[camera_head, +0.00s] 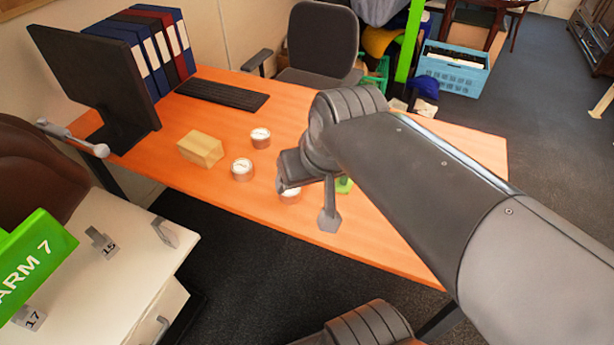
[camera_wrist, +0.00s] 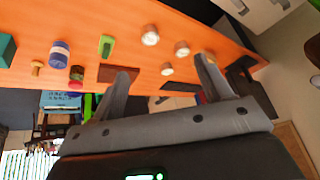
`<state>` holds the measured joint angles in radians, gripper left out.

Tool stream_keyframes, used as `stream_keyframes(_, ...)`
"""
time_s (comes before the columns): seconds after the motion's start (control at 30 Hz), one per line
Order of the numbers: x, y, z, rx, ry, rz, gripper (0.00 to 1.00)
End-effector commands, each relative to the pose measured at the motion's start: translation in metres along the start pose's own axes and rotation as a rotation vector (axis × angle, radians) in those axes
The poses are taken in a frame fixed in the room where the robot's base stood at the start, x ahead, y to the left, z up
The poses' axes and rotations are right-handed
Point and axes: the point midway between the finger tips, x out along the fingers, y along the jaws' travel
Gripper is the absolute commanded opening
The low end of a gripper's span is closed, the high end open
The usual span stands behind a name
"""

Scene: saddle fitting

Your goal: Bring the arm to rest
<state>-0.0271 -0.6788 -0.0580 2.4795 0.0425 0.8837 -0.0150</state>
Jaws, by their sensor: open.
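My arm reaches in from the lower right in the head view, over the orange desk (camera_head: 225,190). My gripper (camera_head: 307,203) hangs above the desk's front part with its fingers apart. The wrist view shows my gripper (camera_wrist: 163,68) open, with nothing between the fingers. One round white-topped can (camera_head: 289,195) is partly hidden behind my gripper in the head view. A green thing (camera_head: 344,185) is mostly hidden behind my arm. I cannot tell the exact height of my gripper above the desk.
Two more cans (camera_head: 242,169) (camera_head: 261,138) and a wooden block (camera_head: 200,148) stand left of my gripper. A keyboard (camera_head: 222,93), monitor (camera_head: 95,75) and binders (camera_head: 150,45) are farther back. Several small items, including a blue-and-white roll (camera_wrist: 60,54), show in the wrist view.

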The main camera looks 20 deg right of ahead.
Motion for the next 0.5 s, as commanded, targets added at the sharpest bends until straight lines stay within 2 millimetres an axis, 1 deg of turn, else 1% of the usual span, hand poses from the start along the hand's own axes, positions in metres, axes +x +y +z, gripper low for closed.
stream_keyframes(0.03,-0.0055,-0.0007,0.0045,-0.017,0.016,0.021,0.71)
stream_keyframes(0.13,-0.0107,-0.0019,0.0102,-0.037,0.030,0.047,0.71)
stream_keyframes(0.5,-0.0124,-0.0022,0.0122,-0.046,0.034,0.058,0.71)
